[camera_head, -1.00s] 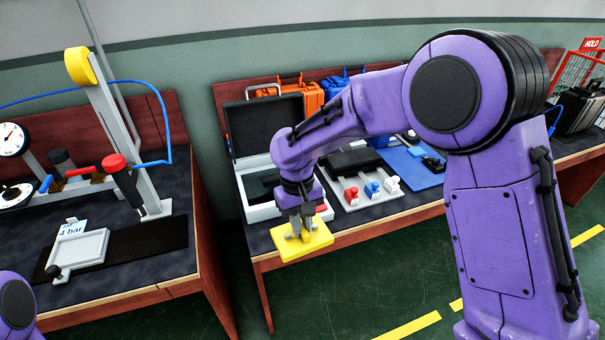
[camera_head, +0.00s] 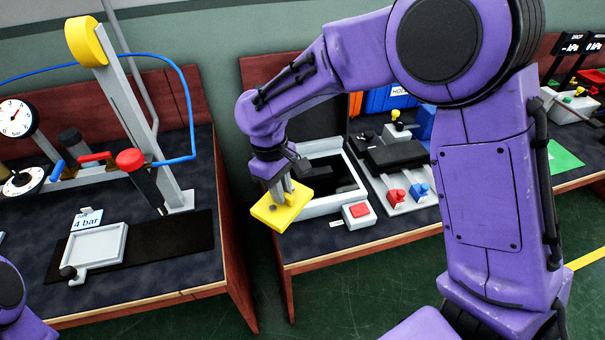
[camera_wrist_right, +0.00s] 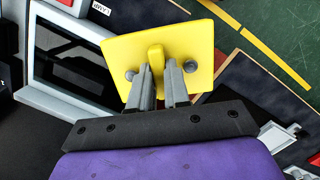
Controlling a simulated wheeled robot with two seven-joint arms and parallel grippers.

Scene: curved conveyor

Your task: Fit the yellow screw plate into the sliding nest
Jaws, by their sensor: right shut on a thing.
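My right gripper (camera_head: 282,188) is shut on the yellow screw plate (camera_head: 268,213). It holds the plate tilted in the air, at the gap between the left bench and the middle bench. The right wrist view shows the plate (camera_wrist_right: 190,40) with grey screw heads and an upright yellow tab between my fingertips (camera_wrist_right: 158,75). The sliding nest, a shallow light grey tray with a raised rim (camera_head: 125,243), sits on a black track on the left bench, left of and apart from the plate. A purple part of my left arm shows at the lower left edge; its gripper is out of view.
A press with a grey column (camera_head: 130,105), a red-topped black handle (camera_head: 140,175) and a blue hose stands behind the nest. A "4 bar" sign (camera_head: 87,220) stands at the nest's back edge. A grey box with a red button (camera_head: 358,213) and an open case are on the middle bench.

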